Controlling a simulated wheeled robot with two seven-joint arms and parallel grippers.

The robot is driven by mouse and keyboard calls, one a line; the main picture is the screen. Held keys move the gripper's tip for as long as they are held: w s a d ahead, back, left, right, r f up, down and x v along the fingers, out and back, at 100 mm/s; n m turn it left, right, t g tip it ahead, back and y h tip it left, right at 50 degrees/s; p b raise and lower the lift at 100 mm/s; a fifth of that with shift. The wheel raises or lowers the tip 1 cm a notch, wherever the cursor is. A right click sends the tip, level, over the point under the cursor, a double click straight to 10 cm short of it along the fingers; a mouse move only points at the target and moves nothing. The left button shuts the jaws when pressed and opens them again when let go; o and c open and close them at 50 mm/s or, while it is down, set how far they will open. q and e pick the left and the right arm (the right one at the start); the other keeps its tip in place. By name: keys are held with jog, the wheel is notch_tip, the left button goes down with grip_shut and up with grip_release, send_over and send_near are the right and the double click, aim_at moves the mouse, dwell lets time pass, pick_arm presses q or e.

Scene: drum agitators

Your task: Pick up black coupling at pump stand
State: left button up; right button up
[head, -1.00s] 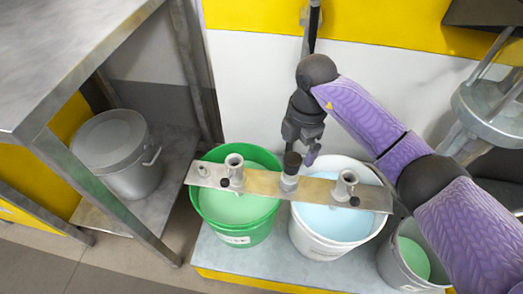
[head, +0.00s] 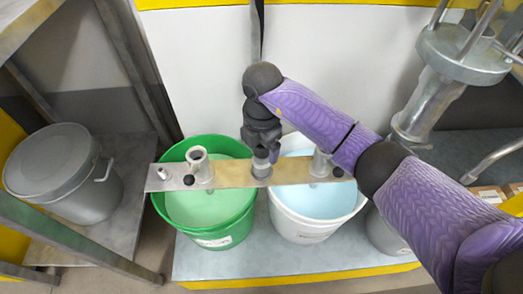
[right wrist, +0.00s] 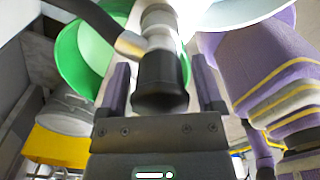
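The black coupling (right wrist: 160,85) sits on a grey metal fitting at the middle of the metal crossbar (head: 233,175) that spans the buckets. In the right wrist view it stands between my two purple fingers, with a narrow gap visible on each side. My right gripper (head: 265,149) is open and points down right over this fitting, hiding most of the coupling in the head view. My left gripper is in neither view.
A green bucket (head: 162,212) with green liquid and a white bucket (head: 305,230) with blue liquid stand under the crossbar. Upright pipe stubs (head: 199,165) flank the fitting. A lidded grey pot (head: 75,195) stands left; a metal pump (head: 435,95) stands right.

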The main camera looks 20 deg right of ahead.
jog(key=c, duration=0.7)
grip_shut()
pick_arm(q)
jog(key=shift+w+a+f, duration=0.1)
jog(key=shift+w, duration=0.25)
pick_arm(e)
notch_tip(320, 180, up, 10)
jog(key=p, duration=0.6)
jog(key=shift+r, duration=0.2)
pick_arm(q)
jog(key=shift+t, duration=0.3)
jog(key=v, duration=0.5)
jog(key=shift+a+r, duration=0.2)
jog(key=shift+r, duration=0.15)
pick_arm(e)
jog(key=shift+f, duration=0.15)
